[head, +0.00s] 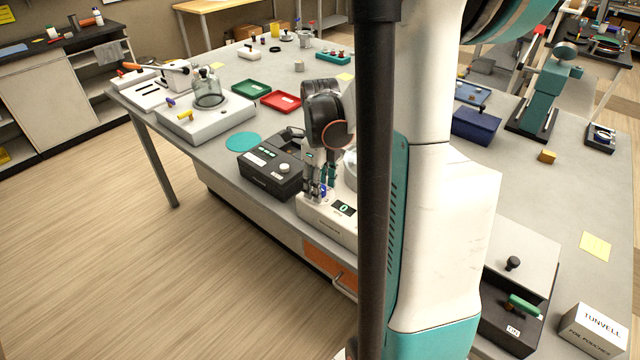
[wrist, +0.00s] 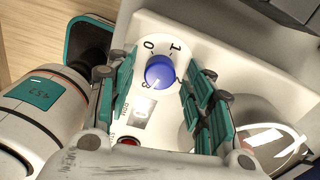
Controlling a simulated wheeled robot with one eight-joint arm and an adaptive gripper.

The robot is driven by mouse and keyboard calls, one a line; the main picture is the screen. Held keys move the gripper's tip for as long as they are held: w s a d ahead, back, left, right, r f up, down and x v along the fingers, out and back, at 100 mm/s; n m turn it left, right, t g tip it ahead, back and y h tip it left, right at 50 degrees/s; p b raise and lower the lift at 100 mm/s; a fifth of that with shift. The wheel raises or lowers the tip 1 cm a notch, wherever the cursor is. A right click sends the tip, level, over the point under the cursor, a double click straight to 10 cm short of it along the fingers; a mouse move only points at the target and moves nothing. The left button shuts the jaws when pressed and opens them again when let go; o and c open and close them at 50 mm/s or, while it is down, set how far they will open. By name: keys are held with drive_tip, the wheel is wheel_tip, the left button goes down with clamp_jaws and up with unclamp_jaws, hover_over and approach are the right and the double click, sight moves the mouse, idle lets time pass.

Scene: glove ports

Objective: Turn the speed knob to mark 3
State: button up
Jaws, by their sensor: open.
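The blue speed knob (wrist: 160,70) sits on the white sloped panel of a device (head: 330,217), with black marks 0, 1, 2 and 3 around it. A short pale line on the knob appears to point down towards the 3, but is hard to read. My gripper (wrist: 158,78) is open, its teal-padded fingers on either side of the knob with gaps showing. In the head view my gripper (head: 317,190) points down over the device and partly hides the knob. A small display (head: 344,207) shows a green 0.
A red button (wrist: 127,142) is below the dial. A round metallic bowl-like part (wrist: 265,140) is right of my fingers. A black box with a knob (head: 270,168) stands close left of the device. A teal disc (head: 243,141) lies beyond it.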

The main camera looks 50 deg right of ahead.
wheel_tip(320, 180, up, 12)
idle(0.5)
idle(0.5)
